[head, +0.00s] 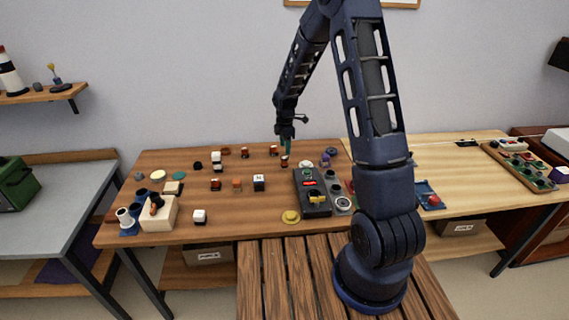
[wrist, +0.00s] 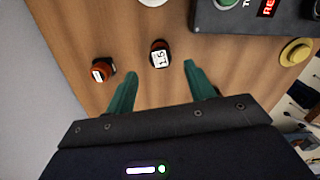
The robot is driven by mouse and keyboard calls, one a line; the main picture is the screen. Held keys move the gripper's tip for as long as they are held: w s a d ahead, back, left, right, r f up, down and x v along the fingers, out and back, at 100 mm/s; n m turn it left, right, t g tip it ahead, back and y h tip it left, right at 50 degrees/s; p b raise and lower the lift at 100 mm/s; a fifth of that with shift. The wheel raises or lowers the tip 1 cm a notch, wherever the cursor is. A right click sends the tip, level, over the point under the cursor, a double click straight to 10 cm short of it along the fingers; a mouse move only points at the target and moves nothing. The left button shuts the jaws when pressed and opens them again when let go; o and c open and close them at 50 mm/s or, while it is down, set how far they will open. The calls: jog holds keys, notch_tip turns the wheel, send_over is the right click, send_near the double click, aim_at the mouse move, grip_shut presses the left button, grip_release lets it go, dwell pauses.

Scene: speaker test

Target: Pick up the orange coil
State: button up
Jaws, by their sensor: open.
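In the wrist view, a small coil (wrist: 158,58) with a dark and reddish body and a white face reading "1.5" sits just beyond and between my fingertips. It also shows in the head view (head: 284,162) below my gripper. A second, red-orange coil (wrist: 103,70) with a white label lies left of my left finger; it seems to be the one behind in the head view (head: 273,151). A more plainly orange small piece (head: 237,184) stands mid-table. I cannot tell which is the orange coil. My gripper (wrist: 159,70) has green fingers, open and empty, above the table.
A yellow disc (head: 290,217) lies at the front edge. Several small parts are scattered left, near a beige block (head: 160,214).

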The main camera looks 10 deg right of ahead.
aim_at(285, 158)
jog(key=shift+a+f, duration=0.1)
jog(key=shift+f, duration=3.6)
jog(key=c, duration=1)
jog(key=shift+r, duration=0.15)
notch_tip(285, 158, up, 20)
